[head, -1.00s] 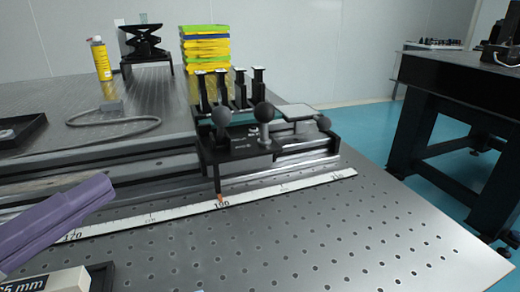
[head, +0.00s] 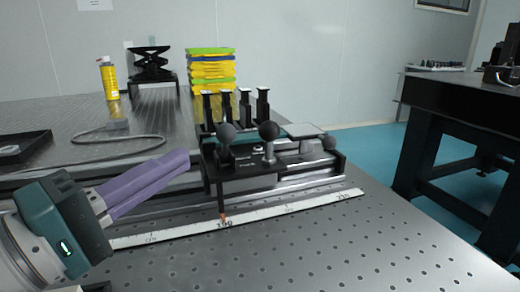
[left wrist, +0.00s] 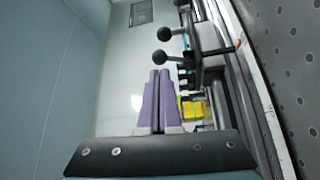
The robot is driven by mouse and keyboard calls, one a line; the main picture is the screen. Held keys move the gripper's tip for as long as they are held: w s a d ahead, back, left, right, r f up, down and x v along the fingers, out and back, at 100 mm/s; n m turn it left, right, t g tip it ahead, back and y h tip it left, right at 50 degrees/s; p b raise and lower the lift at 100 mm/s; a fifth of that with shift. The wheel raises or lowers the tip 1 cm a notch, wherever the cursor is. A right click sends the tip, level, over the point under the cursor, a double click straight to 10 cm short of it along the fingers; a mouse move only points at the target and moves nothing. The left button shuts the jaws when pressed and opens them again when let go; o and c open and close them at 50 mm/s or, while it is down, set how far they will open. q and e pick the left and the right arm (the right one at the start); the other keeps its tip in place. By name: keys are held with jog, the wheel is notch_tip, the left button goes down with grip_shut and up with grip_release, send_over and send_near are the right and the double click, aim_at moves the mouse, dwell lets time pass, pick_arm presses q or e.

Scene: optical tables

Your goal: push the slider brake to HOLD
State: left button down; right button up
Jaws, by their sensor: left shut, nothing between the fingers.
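The black slider (head: 240,185) sits on a rail along the back of the perforated table. Two dark ball-knob levers, a left one (head: 226,132) and a middle one (head: 269,130), stand up from it, and a smaller knob (head: 329,143) is at its right end. The HOLD marking is too small to read. My left gripper (head: 187,155) has purple fingers, shut and empty, just left of the slider, apart from it in the picture. In the left wrist view the shut fingers (left wrist: 160,73) point toward the ball knobs (left wrist: 163,35). My right gripper is not in view.
A white scale (head: 270,208) runs along the rail's front. Several black posts (head: 244,105) stand behind the slider. Stacked yellow trays (head: 211,70), a yellow can (head: 108,78) and a cable (head: 120,137) are farther back. The front table surface (head: 320,245) is clear.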

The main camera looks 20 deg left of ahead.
aim_at(219, 138)
pick_arm(q)
jog(key=x, duration=0.5)
jog(key=shift+b, duration=0.3)
